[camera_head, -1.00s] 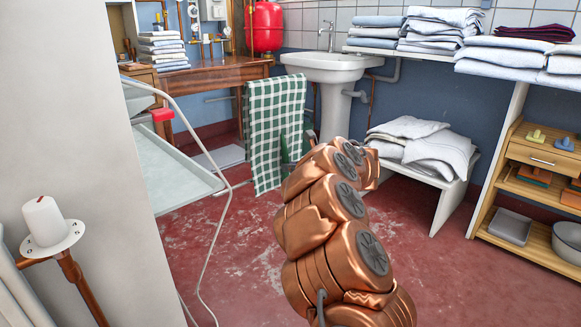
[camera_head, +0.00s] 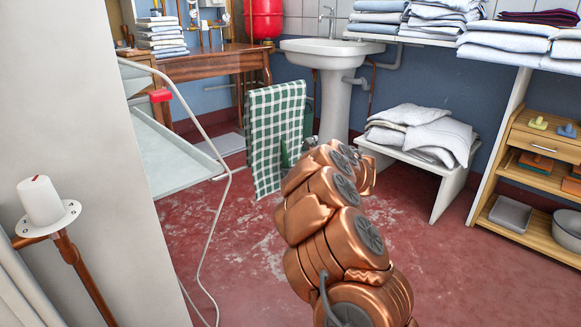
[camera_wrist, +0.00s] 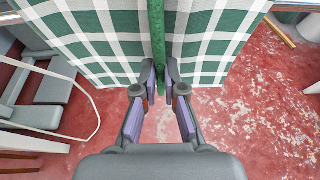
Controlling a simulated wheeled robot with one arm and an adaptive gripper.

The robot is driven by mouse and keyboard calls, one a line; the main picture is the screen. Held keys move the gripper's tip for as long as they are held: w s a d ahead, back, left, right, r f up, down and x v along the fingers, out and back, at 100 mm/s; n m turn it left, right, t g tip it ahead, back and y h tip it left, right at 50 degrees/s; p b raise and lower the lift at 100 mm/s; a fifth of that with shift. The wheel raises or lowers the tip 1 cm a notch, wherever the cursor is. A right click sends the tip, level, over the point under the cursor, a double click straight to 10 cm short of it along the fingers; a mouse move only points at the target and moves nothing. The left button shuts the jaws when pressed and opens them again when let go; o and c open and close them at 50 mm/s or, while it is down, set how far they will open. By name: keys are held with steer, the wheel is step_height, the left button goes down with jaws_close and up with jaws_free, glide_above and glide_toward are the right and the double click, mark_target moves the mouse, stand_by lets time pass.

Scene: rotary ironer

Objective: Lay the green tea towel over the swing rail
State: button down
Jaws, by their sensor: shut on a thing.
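The green and white checked tea towel (camera_head: 273,130) hangs upright in the air in front of the wooden table and left of the sink. In the wrist view the towel (camera_wrist: 105,35) fills the top, and its green middle fold runs between my gripper's two fingers. My gripper (camera_wrist: 160,88) is shut on this fold; in the head view my copper-coloured arm mostly hides it. The swing rail seems to be the pale bent tube (camera_head: 226,180) at the left, beside the grey tray. It stands apart from the towel.
A white panel (camera_head: 95,140) with a white knob (camera_head: 42,202) blocks the left front. A low bench (camera_head: 440,180) holds folded linen at right. Red floor (camera_head: 225,275) is free between.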

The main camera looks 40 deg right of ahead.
step_height(320, 180, down, 21)
stand_by(2.1)
steer(key=shift+f, duration=0.3)
stand_by(0.7)
steer(key=c, duration=1.2)
jaws_free()
steer(key=shift+s, duration=0.1)
steer(key=v, duration=1.1)
steer(key=shift+s+a+r, duration=0.1)
steer(key=shift+s, duration=0.3)
